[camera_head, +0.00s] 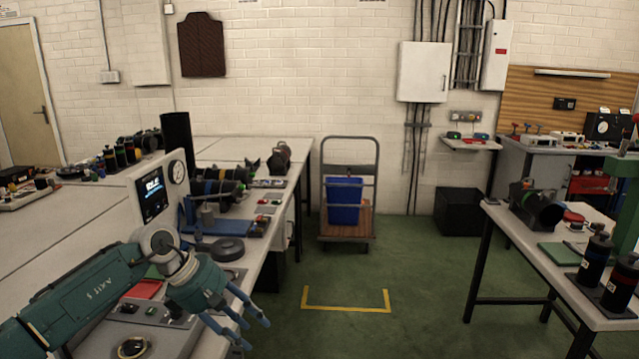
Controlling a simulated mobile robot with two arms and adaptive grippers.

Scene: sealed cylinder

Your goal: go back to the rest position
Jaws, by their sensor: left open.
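My left gripper (243,317) is open and empty. It hangs past the front edge of the left workbench (60,240), its fingers pointing down and to the right over the green floor. My left arm comes in from the lower left across the bench. My right gripper is not in view.
A test panel with screen (152,194) and gauge stands close behind my left arm, with a dark round disc (227,249) beside it. A trolley (347,232) carries a blue bin (345,203). The right table (530,240) holds black cylinders (594,258). Floor between is free.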

